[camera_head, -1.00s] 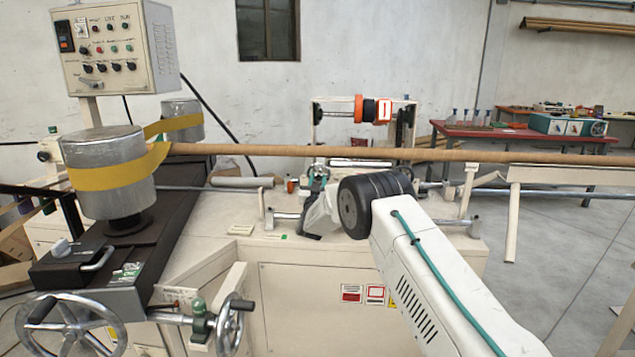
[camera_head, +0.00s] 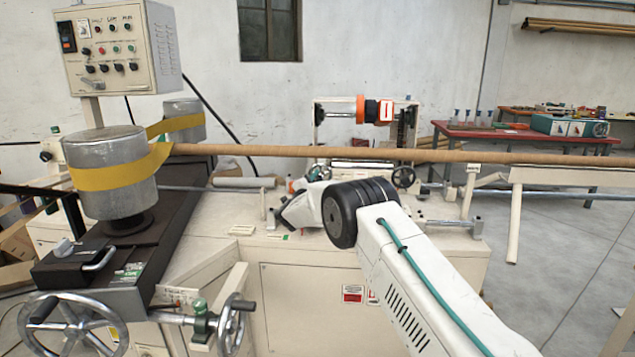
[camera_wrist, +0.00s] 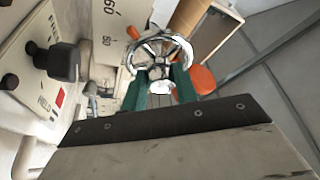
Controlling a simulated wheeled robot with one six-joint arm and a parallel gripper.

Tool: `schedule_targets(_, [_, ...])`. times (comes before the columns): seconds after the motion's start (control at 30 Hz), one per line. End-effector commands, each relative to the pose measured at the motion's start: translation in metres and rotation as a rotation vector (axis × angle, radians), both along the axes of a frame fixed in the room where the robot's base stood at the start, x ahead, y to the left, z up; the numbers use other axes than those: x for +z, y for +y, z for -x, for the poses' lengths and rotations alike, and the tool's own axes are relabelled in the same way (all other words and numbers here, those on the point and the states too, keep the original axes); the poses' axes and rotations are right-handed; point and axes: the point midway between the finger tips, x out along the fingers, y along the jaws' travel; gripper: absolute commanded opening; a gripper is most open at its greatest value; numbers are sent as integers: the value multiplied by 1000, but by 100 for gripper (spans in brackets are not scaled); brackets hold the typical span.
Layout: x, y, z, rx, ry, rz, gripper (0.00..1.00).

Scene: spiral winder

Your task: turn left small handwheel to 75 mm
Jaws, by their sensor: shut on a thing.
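The left small handwheel (camera_wrist: 160,48) shows in the wrist view as a bright chrome ring with spokes, at top centre. My gripper (camera_wrist: 161,88) reaches up to it with two green fingers, one on each side of a bright part at the wheel's near side, and is shut on it. In the head view a small wheel (camera_head: 318,172) shows just behind my white wrist, which partly hides that spot. My fingertips cannot be made out there. Beside the wheel, a pale plate with numbers (camera_wrist: 107,40) shows "60"; I cannot read a pointer or setting.
A panel with a black knob (camera_wrist: 62,62) lies close on the left in the wrist view, with an orange part (camera_wrist: 200,80) right of the fingers. In the head view a long brown tube (camera_head: 400,155) crosses behind my wrist. Another small handwheel (camera_head: 403,177) stands to the right.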

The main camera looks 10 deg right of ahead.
Motion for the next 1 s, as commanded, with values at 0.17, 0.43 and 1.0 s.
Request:
schedule_targets(0.17, [2,1,0,0,-47,-145,7])
schedule_targets(0.43, [2,1,0,0,-99,-308,7])
schedule_targets(1.0, [2,1,0,-1,-131,-409,7])
